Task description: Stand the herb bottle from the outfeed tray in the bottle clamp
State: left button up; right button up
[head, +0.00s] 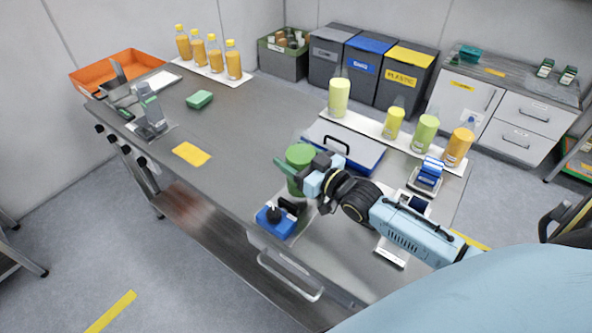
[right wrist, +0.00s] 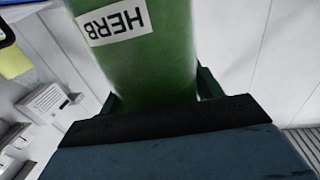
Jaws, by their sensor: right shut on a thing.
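The herb bottle (head: 299,158) is green and stands upright in my right gripper (head: 304,170). Its HERB label (right wrist: 116,22) shows in the right wrist view, with the gripper's fingers on both sides of the bottle. The bottle clamp (head: 272,220), blue with a black knob and dark jaws, sits at the near edge of the bench. The bottle's lower end is right behind the clamp's jaws; I cannot tell whether it touches the clamp or its base. The outfeed tray (head: 372,127) is the long white strip at the right, bearing several yellow-green and orange bottles. My left gripper is not in view.
Blue-and-white devices (head: 430,175) stand at the right of the bench. A grey device (head: 150,112), an orange bin (head: 118,72) and a green sponge (head: 199,99) are at the left.

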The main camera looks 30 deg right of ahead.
jog(key=shift+f+b, duration=0.3)
jog(key=shift+f, duration=1.45)
jog(key=shift+f, duration=0.1)
jog(key=o, duration=1.4)
jog(key=shift+f, duration=0.15)
jog(key=shift+o, duration=0.2)
jog(key=shift+s+r, duration=0.1)
jog(key=shift+r, duration=0.1)
jog(key=v, duration=1.2)
